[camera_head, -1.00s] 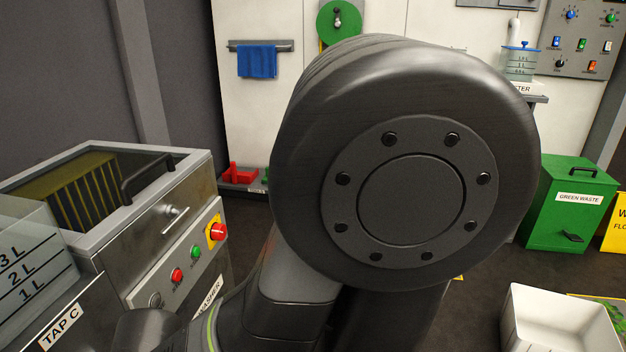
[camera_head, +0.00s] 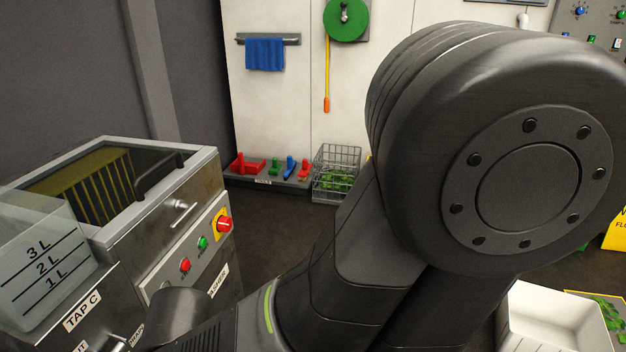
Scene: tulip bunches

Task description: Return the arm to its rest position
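My arm fills the middle and right of the head view, with a large dark round joint close to the camera and a link running down to the lower middle. My gripper is not in the picture, so I cannot see whether it holds anything. No tulip bunch can be made out.
A white bin (camera_head: 545,325) is at lower right. A wire basket (camera_head: 336,172) and a tool tray (camera_head: 265,181) sit by the back wall.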

